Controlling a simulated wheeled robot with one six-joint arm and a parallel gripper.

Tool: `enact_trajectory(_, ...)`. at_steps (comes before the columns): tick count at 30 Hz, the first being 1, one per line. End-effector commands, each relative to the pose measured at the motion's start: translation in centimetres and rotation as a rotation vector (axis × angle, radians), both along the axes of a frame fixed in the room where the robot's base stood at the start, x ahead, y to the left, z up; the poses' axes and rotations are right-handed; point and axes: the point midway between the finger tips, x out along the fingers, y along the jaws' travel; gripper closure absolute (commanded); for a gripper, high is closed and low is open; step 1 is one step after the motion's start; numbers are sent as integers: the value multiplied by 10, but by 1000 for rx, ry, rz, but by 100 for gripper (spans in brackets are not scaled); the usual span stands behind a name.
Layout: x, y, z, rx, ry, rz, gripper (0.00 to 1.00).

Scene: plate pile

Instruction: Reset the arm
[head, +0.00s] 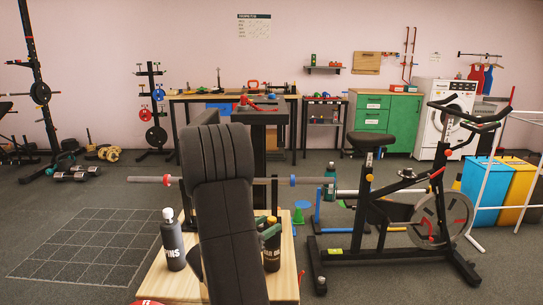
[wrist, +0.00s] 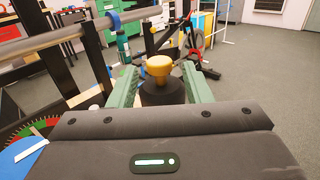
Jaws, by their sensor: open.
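My gripper (wrist: 160,74) is open, with one green finger on each side of a dark bottle (wrist: 163,92) with a yellow cap. It is not holding the bottle visibly shut; whether either finger touches it I cannot tell. The lower part of the bottle is hidden in the wrist view.
A black bottle with a white cap (head: 173,250) stands on the table left of my arm. A barbell (head: 148,180) crosses behind the table. An exercise bike (head: 395,205) stands to the right. Open floor and a dark mat (head: 85,250) lie to the left.

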Motion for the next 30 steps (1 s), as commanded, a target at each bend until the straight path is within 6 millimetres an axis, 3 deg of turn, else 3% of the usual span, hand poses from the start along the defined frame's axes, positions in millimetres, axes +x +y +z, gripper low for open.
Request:
enact_trajectory(7, 16, -16, 0, -1, 0, 0, 55)
enact_trajectory(20, 18, -18, 1, -1, 1, 1, 55)
enact_trajectory(30, -1, 3, 1, -1, 1, 5, 55)
